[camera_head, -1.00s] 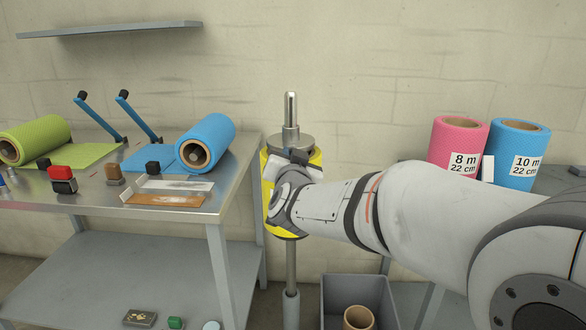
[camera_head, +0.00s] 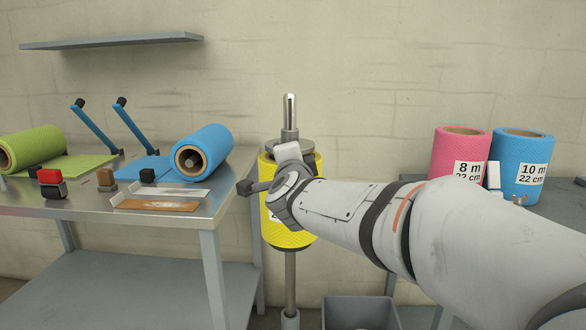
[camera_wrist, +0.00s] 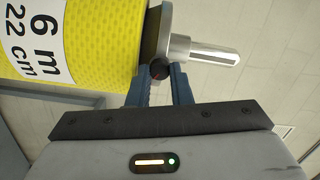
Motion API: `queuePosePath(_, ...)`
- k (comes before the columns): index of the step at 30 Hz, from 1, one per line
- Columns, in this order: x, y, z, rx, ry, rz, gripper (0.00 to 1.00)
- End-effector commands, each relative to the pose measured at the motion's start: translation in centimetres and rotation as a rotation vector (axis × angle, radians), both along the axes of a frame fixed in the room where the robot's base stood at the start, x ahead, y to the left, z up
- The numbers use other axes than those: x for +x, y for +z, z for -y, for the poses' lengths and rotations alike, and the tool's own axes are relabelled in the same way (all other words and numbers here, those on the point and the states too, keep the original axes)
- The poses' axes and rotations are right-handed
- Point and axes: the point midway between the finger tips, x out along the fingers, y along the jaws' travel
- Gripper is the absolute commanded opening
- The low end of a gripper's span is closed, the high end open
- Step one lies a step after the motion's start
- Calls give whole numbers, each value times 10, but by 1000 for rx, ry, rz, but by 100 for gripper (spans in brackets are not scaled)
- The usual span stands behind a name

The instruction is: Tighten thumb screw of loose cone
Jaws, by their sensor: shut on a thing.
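A yellow roll (camera_head: 290,235) marked 6 m, 22 cm sits upright on a vertical metal spindle (camera_head: 290,112). A metal cone (camera_head: 272,146) is at the roll's top end; it also shows in the wrist view (camera_wrist: 180,47) against the roll's core. A small black thumb screw with a red mark (camera_wrist: 160,70) is on the cone's side. My gripper (camera_wrist: 160,82) is shut on this thumb screw, between its blue-grey fingertips. In the head view my wrist covers part of the roll and cone, and the fingertips and screw cannot be made out.
A metal table (camera_head: 212,210) at left holds a green roll (camera_head: 38,145), a blue roll (camera_head: 212,145), stamps and trays. Pink (camera_head: 460,145) and blue (camera_head: 522,150) rolls stand at right. A grey bin (camera_head: 360,312) is below my arm.

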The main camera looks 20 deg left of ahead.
Motion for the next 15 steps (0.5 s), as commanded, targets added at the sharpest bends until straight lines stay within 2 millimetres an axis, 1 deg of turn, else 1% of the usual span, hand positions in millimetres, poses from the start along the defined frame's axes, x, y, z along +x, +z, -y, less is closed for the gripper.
queuePosePath(1,0,-3,0,38,0,-11,0)
queuePosePath(6,0,-3,0,163,0,-55,0)
queuePosePath(15,0,-2,0,308,0,-106,0)
